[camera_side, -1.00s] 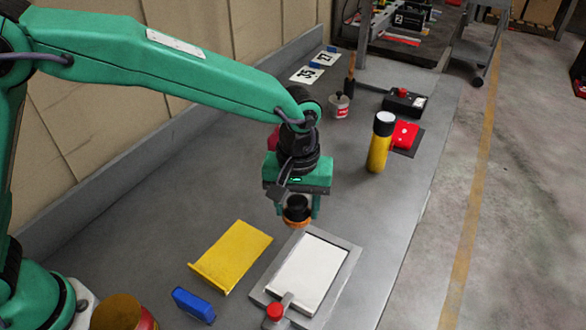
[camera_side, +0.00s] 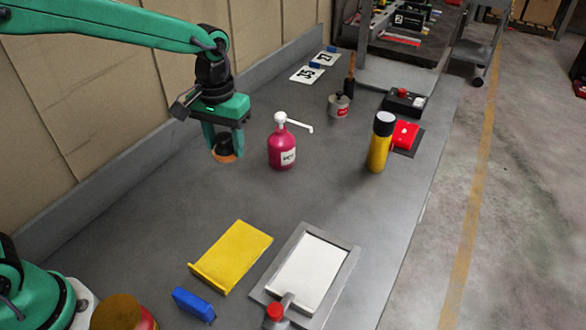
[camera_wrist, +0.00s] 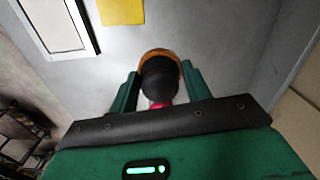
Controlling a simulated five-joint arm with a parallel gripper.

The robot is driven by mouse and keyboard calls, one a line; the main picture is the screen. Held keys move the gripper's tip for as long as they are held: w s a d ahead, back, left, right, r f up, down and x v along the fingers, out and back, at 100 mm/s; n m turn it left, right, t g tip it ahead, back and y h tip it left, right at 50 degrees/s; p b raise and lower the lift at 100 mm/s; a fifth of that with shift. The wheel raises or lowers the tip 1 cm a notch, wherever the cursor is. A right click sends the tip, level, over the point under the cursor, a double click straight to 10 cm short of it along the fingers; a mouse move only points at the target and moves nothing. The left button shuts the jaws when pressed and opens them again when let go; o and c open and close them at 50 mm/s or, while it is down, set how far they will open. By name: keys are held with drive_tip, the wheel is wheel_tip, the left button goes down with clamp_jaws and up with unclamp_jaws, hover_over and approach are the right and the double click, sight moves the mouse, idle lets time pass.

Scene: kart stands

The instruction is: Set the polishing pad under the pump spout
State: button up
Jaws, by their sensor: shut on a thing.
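My gripper (camera_side: 224,148) is shut on the polishing pad (camera_side: 224,153), which has a black knob and an orange-tan disc below. It holds the pad above the bench, left of the pump bottle. In the wrist view the pad (camera_wrist: 160,76) sits between the two green fingers. The pump bottle (camera_side: 282,150) is magenta with a white label. Its white spout (camera_side: 300,126) points right, away from my gripper. In the wrist view only a bit of magenta shows behind the pad's knob.
A yellow tray-like piece (camera_side: 232,256), a blue block (camera_side: 193,304) and a framed white board (camera_side: 308,272) lie in front. A yellow spray can (camera_side: 380,145) with a black cap stands to the right. The bench right of the bottle is clear up to the can.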

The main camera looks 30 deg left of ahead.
sight(273, 185)
drive_tip(key=s+a+r+m, duration=0.1)
drive_tip(key=s+a+r, duration=0.1)
drive_tip(key=a, duration=0.8)
drive_tip(key=shift+r+m, duration=0.25)
drive_tip(key=shift+m, duration=0.05)
drive_tip(key=w+d+f, duration=0.1)
drive_tip(key=d, duration=0.2)
drive_tip(key=w+d+f+n, duration=0.1)
drive_tip(key=d, duration=0.2)
drive_tip(key=w+d+f+n, duration=0.1)
drive_tip(key=d, duration=0.3)
drive_tip(key=shift+w+f, duration=0.1)
drive_tip(key=shift+w, duration=0.2)
drive_tip(key=d+f+n, duration=0.3)
drive_tip(key=d+f, duration=0.1)
drive_tip(key=d, duration=0.8)
drive_tip(key=shift+w, duration=0.3)
drive_tip(key=w+a+f, duration=0.4)
drive_tip(key=w+a, duration=0.1)
drive_tip(key=w+a+f, duration=0.3)
drive_tip(key=shift+w+a, duration=0.1)
drive_tip(key=shift+w, duration=0.1)
drive_tip(key=shift+f, duration=2.05)
drive_tip(key=shift+f, duration=0.15)
